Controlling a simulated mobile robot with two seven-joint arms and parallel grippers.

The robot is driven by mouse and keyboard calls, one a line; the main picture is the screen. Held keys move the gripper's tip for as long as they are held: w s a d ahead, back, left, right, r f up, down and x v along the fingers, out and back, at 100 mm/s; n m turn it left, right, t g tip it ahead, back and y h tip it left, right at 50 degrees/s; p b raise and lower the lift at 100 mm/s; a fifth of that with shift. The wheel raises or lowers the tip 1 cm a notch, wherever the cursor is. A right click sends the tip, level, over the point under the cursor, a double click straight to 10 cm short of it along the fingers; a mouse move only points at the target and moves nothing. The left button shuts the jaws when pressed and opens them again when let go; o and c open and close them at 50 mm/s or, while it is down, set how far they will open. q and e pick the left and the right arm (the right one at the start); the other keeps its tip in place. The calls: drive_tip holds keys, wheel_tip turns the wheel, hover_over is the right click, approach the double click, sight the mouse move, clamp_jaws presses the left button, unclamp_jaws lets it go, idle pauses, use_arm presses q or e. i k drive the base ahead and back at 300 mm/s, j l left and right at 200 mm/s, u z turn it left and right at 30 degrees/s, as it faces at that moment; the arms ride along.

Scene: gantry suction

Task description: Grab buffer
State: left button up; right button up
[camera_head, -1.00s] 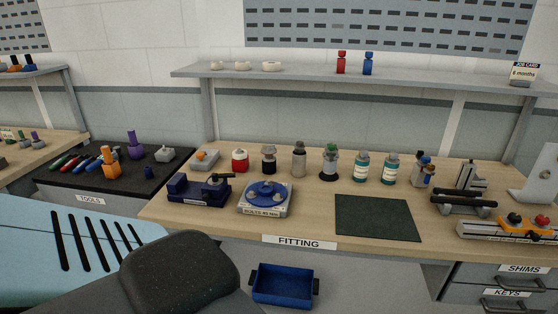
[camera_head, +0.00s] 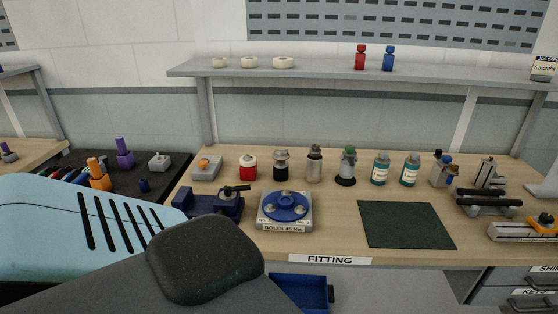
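No part in view is labelled as a buffer, and I cannot tell which one it is. A row of small parts stands at the back of the bench (camera_head: 300,243): a red and white jar (camera_head: 248,168), a black-banded cylinder (camera_head: 281,166), a grey cylinder (camera_head: 314,164), a green-topped part on a black foot (camera_head: 347,167), and two teal-labelled bottles (camera_head: 381,170). To their left is a grey block with an orange top (camera_head: 206,168). Neither of my grippers shows.
A blue disc fixture (camera_head: 285,207), a dark blue vice (camera_head: 210,203) and a bare dark green mat (camera_head: 406,225) occupy the bench front. A shelf (camera_head: 340,76) overhangs behind. A blue bin (camera_head: 303,291) sits below. A dark pad and pale blue slotted shell block the lower left.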

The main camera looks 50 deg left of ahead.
sight(280, 166)
drive_tip(key=k+j, duration=0.1)
drive_tip(key=j, duration=0.8)
drive_tip(key=k+j+z, duration=0.1)
drive_tip(key=j, duration=0.35)
drive_tip(key=k+j, duration=0.15)
drive_tip(key=j, duration=0.3)
